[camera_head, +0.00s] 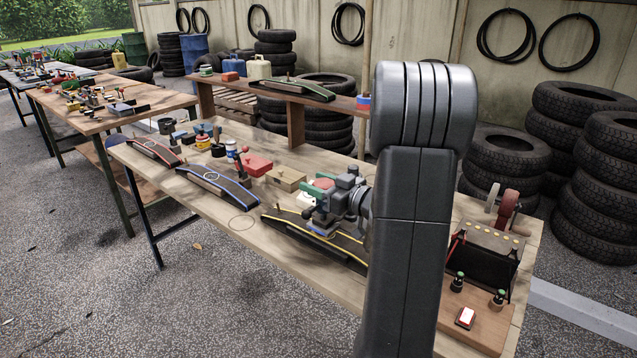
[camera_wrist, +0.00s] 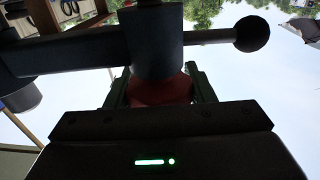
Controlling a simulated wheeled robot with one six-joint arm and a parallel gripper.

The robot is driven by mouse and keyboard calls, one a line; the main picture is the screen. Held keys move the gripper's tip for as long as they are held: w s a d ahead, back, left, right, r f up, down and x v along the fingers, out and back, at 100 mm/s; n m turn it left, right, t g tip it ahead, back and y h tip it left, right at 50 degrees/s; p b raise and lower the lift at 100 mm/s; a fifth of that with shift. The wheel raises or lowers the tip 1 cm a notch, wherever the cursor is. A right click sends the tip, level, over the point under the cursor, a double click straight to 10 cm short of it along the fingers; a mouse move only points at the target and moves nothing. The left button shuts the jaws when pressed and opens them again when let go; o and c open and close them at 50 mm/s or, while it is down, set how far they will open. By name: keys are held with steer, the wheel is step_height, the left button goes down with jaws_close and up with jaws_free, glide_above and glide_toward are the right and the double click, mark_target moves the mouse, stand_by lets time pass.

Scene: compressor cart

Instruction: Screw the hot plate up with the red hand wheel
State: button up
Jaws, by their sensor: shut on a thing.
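My gripper (camera_head: 323,186) reaches in from the right over the third stand, the one with yellow edging (camera_head: 290,222). Its greenish fingers are shut on a red part, which looks like the hand wheel (camera_head: 323,183). In the wrist view, the red wheel (camera_wrist: 160,90) sits between the two fingers (camera_wrist: 160,86), with a grey cylinder (camera_wrist: 155,45) and a dark bar with a black ball knob (camera_wrist: 251,34) beyond it. Below the gripper, a small blue part (camera_head: 320,226) rests on the yellow-edged stand. My arm hides much of this area, and I cannot tell the hot plate clearly.
Two similar stands, red-edged (camera_head: 155,150) and blue-edged (camera_head: 218,188), lie to the left on the wooden bench (camera_head: 190,205). A red clamp-like tool (camera_head: 257,164) and a wooden box (camera_head: 286,179) stand behind.

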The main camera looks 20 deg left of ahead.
steer(key=shift+r, duration=0.1)
steer(key=o, duration=1)
steer(key=v, duration=1.3)
steer(key=shift+s+d, duration=0.1)
steer(key=shift+d, duration=0.2)
steer(key=shift+a, duration=0.1)
steer(key=x, duration=1.3)
steer(key=shift+a, duration=0.25)
